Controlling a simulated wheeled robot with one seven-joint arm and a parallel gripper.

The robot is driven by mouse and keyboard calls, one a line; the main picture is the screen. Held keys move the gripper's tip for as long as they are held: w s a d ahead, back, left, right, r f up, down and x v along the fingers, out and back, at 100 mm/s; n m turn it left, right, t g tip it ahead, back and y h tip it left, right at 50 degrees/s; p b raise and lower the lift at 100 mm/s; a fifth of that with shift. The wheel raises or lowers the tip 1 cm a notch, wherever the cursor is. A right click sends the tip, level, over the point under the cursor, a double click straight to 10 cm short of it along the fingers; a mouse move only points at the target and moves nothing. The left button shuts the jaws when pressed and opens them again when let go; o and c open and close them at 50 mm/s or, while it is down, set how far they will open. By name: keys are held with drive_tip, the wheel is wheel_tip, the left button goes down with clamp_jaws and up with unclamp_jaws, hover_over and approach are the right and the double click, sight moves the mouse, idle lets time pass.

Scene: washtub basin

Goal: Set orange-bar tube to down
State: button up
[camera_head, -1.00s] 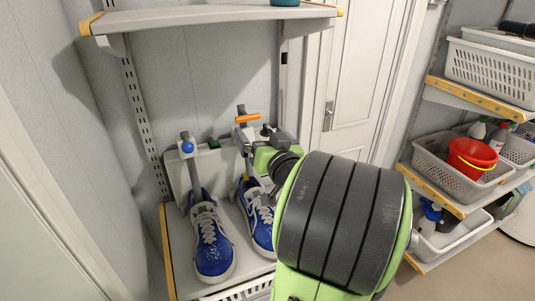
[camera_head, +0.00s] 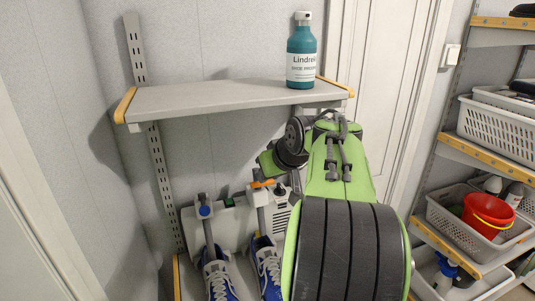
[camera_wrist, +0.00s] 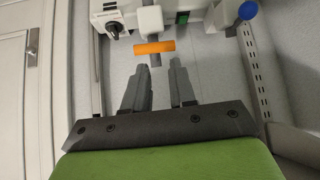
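The orange-bar tube is a grey post with a short orange crossbar (camera_head: 262,184) at its top. It stands behind a shoe in the lower middle of the head view. In the wrist view the orange crossbar (camera_wrist: 154,47) lies level just beyond my fingertips. My gripper (camera_wrist: 158,72) is open and empty, its two grey fingers apart and pointing at the post below the bar. I see no clear contact. A second tube with a blue knob (camera_head: 205,211) stands to the left. In the head view my arm hides the fingers.
Blue and white shoes (camera_head: 218,280) sit around the tubes. A white dryer body (camera_head: 232,222) with a dark dial (camera_wrist: 113,29) is behind. A shelf (camera_head: 200,98) with a teal bottle (camera_head: 301,55) hangs above. Baskets (camera_head: 465,215) stand at right.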

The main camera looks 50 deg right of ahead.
drive_tip(key=shift+m+g, duration=0.7)
drive_tip(key=shift+g, duration=0.1)
wheel_tip(320, 180, up, 5)
drive_tip(key=shift+a+r+p, duration=0.1)
drive_tip(key=shift+r+p, duration=0.1)
drive_tip(key=shift+p, duration=0.5)
clamp_jaws()
drive_tip(key=b+x, duration=0.2)
drive_tip(key=x, duration=0.8)
drive_tip(key=shift+s+f, duration=0.1)
drive_tip(key=shift+s, duration=0.05)
drive_tip(key=shift+f, duration=0.1)
drive_tip(key=f+b, duration=0.2)
drive_tip(key=s+f+b, duration=0.1)
drive_tip(key=f+b, duration=0.1)
drive_tip(key=shift+s+a+f, duration=0.1)
drive_tip(key=shift+a+f, duration=0.1)
drive_tip(key=shift+r, duration=0.15)
